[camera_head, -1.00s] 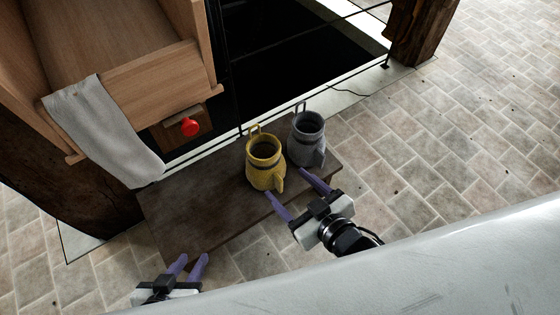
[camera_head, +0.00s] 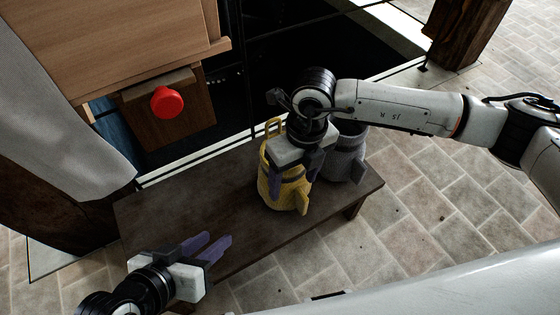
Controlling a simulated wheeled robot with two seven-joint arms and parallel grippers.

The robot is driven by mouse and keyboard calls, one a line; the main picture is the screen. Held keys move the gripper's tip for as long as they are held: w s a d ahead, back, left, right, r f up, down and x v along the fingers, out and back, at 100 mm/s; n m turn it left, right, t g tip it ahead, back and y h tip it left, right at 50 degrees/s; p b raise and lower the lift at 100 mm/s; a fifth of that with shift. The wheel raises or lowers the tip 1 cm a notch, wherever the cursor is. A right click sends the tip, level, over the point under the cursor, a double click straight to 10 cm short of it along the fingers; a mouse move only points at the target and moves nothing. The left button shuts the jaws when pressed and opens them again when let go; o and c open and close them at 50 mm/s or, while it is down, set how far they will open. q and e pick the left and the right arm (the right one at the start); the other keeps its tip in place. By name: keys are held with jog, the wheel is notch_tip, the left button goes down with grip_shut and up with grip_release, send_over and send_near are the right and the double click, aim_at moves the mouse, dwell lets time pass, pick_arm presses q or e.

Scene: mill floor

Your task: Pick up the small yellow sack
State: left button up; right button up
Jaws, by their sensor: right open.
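The small yellow sack (camera_head: 286,194) stands upright on the dark low bench (camera_head: 170,215), with an open top and a loop handle at the back. My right gripper (camera_head: 296,180) is directly over it, pointing down. Its purple fingers are open and reach down about the sack's upper part; I cannot tell whether they touch it. The gripper body hides most of the sack's mouth. My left gripper (camera_head: 215,243) is open and empty, near the bench's front edge, left of the sack.
A similar grey sack (camera_head: 346,160) stands close to the right of the yellow one, partly hidden by my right arm. A wooden box with a red knob (camera_head: 167,102) and a hanging grey cloth (camera_head: 60,120) are at the left. The bench's left part is clear.

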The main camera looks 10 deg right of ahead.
aim_at(300, 190)
jog(key=d, duration=0.1)
jog(key=w+d, duration=0.1)
jog(key=w+h, duration=0.1)
jog(key=shift+d+f, duration=0.3)
jog(key=shift+d, duration=0.1)
jog(key=f+b, duration=0.1)
jog(key=f, duration=0.2)
jog(key=shift+s+f+b, duration=0.2)
jog(key=shift+f+b, duration=0.15)
jog(key=shift+b, duration=0.05)
jog(key=f+b, duration=0.1)
jog(key=f, duration=0.1)
jog(key=f+b, duration=0.2)
jog(key=f, duration=0.1)
jog(key=shift+w+a+f, duration=0.15)
jog(key=shift+w+f, duration=0.2)
jog(key=shift+w, duration=0.05)
jog(key=shift+f, duration=0.1)
pick_arm(q)
jog(key=d+r+h, duration=0.1)
jog(key=w+d+r+t+h, duration=0.1)
jog(key=r, duration=0.1)
jog(key=shift+d+r+t, duration=0.2)
jog(key=shift+r+t, duration=0.1)
pick_arm(e)
grip_shut()
